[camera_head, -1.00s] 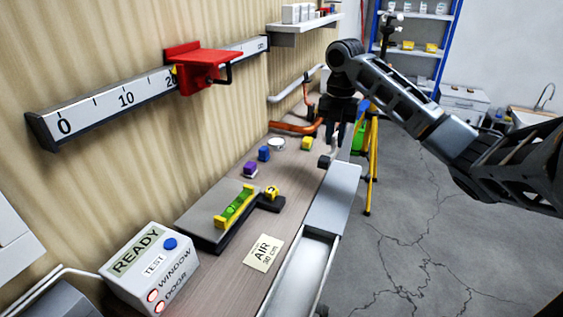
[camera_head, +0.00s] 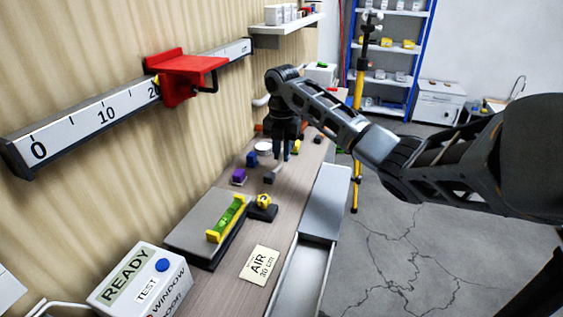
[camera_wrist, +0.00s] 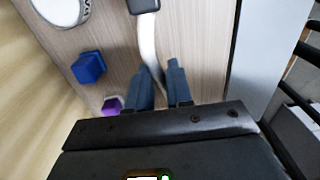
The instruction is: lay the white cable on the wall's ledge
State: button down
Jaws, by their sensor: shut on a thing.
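My gripper (camera_head: 285,152) is above the far part of the workbench, pointing down. In the wrist view its two dark blue fingers (camera_wrist: 161,75) are shut on the white cable (camera_wrist: 148,38), which runs up between them to a dark plug (camera_wrist: 143,6). The rest of the cable is hidden. A white ledge (camera_head: 287,29) on the wooden wall, at top centre, holds several white boxes and small items; it is beyond and above my gripper.
A ruler rail (camera_head: 108,116) with a red bracket (camera_head: 186,78) is on the wall. The bench bears a blue block (camera_head: 252,159), a purple block (camera_head: 239,177), a green level (camera_head: 229,214) and a READY box (camera_head: 135,281). An open drawer (camera_head: 303,277) juts out in front.

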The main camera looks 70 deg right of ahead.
aim_at(282, 172)
jog(key=shift+a+f+p, duration=0.1)
jog(key=shift+f+p, duration=0.25)
jog(key=shift+f, duration=1.7)
jog(key=shift+f, duration=0.15)
jog(key=c, duration=1)
grip_release()
notch_tip(282, 172, up, 12)
jog(key=shift+r+b, duration=0.2)
jog(key=shift+b, duration=0.15)
